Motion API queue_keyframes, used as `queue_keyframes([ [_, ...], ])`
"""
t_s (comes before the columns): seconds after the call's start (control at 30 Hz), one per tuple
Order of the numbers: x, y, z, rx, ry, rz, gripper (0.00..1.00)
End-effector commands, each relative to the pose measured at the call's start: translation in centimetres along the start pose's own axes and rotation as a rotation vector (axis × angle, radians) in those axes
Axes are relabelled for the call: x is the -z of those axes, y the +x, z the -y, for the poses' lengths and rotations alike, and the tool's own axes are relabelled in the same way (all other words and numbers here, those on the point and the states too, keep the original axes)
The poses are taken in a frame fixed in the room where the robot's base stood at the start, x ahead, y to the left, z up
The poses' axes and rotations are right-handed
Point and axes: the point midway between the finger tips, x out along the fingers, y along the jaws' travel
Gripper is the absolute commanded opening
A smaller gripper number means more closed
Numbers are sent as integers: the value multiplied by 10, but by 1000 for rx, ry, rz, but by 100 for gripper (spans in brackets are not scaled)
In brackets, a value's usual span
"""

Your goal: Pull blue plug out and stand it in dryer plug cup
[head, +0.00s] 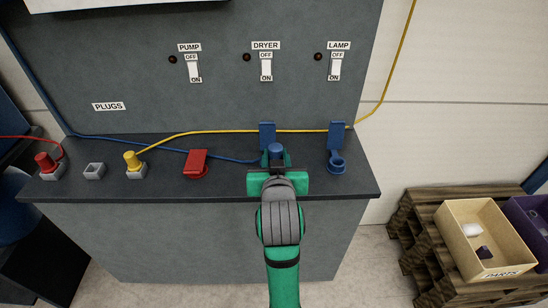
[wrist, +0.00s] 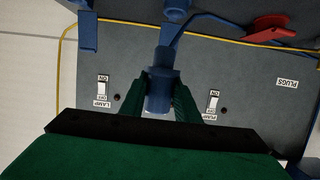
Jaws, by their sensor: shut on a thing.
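My gripper (head: 276,160) is shut on the blue plug (head: 276,149) at the blue socket under the DRYER label, with its raised blue flap (head: 267,134) behind. In the wrist view the blue plug (wrist: 159,90) stands between the two green fingers of my gripper (wrist: 160,98). A blue cable (head: 215,156) runs left from near the plug.
A red plug (head: 45,162) and a yellow plug (head: 133,161) stand in grey cups. A red socket (head: 196,168) with its flap down lies left of my gripper. Another blue socket (head: 337,165) with its flap up is to the right. A yellow cable (head: 225,131) crosses behind.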

Motion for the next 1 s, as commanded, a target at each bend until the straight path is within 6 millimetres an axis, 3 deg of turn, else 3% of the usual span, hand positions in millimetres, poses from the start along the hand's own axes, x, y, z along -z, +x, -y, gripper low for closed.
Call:
queue_keyframes([
  [1.0,35,-11,0,1,0,-2,4],
])
